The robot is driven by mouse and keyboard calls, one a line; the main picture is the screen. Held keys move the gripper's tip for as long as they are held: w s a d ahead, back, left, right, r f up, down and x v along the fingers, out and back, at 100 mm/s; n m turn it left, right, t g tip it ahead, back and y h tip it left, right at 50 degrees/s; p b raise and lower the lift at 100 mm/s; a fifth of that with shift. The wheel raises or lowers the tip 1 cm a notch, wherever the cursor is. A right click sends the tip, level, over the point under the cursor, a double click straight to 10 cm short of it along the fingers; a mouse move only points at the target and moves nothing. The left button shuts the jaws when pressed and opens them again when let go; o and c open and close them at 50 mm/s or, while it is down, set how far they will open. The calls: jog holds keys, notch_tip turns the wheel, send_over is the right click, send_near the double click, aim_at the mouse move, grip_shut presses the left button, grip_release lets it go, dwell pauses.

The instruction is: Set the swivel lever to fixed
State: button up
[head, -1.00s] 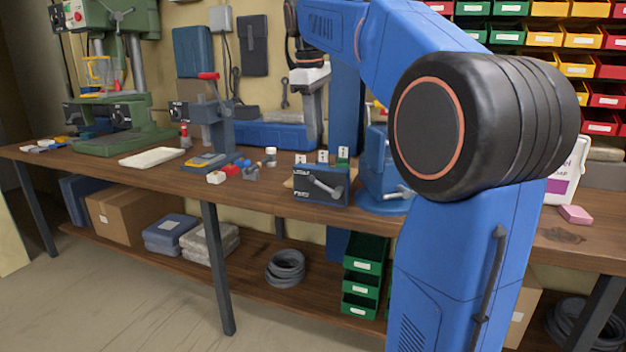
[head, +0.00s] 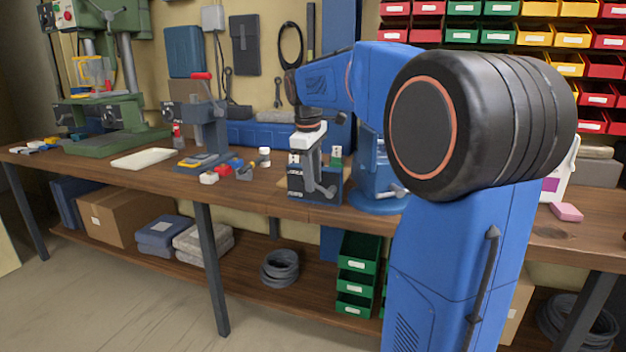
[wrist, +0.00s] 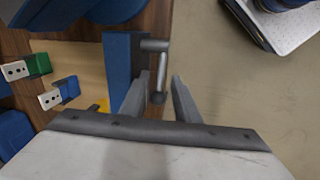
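The dark box (head: 294,190) with the swivel lever stands at the bench's front edge, its front label partly hidden by my gripper. In the wrist view the box (wrist: 120,62) is a blue block, and the grey swivel lever (wrist: 162,68) sticks out from its face, its rod running down the picture to a dark end. My gripper (wrist: 161,82) is open, with one finger on each side of the rod. Gaps show beside the rod, so it is not clamped. My gripper (head: 318,185) also shows in the head view, down in front of the box. The setting marks are unreadable.
Small blocks with white socket faces, one green (wrist: 38,61) and one blue (wrist: 68,88), are by the box. A blue vise (head: 376,182) stands close to its right. Red and white small parts (head: 222,170) lie to its left. Open floor (wrist: 235,85) lies before the bench.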

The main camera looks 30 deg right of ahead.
jog(key=shift+f, duration=0.25)
grip_shut()
